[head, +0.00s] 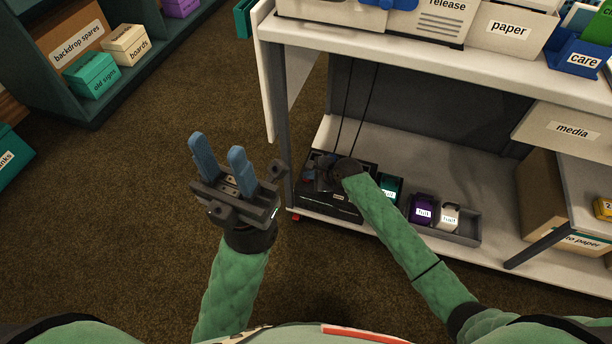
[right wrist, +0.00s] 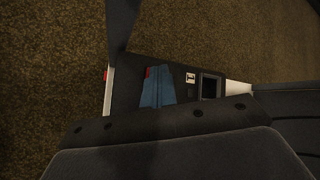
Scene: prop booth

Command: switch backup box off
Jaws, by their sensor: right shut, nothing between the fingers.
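A black box (head: 318,207) with cables rising from behind it stands at the left end of the lower shelf; I take it to be the backup box. My right gripper (head: 320,169) is over its top, partly hidden by my own wrist. In the right wrist view its blue fingers (right wrist: 158,86) are closed together with nothing between them, at the box top (right wrist: 128,98). A small red part (right wrist: 148,72), perhaps a switch, shows beside the fingertips, mostly hidden; its position and any contact cannot be told. My left gripper (head: 218,154) is open and empty over the floor.
The white table top (head: 420,75) overhangs the lower shelf (head: 440,182). A grey tray (head: 468,229) with several small labelled blocks lies right of the box. A dark table leg (head: 297,150) stands near the box's left. Carpet is clear at left.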

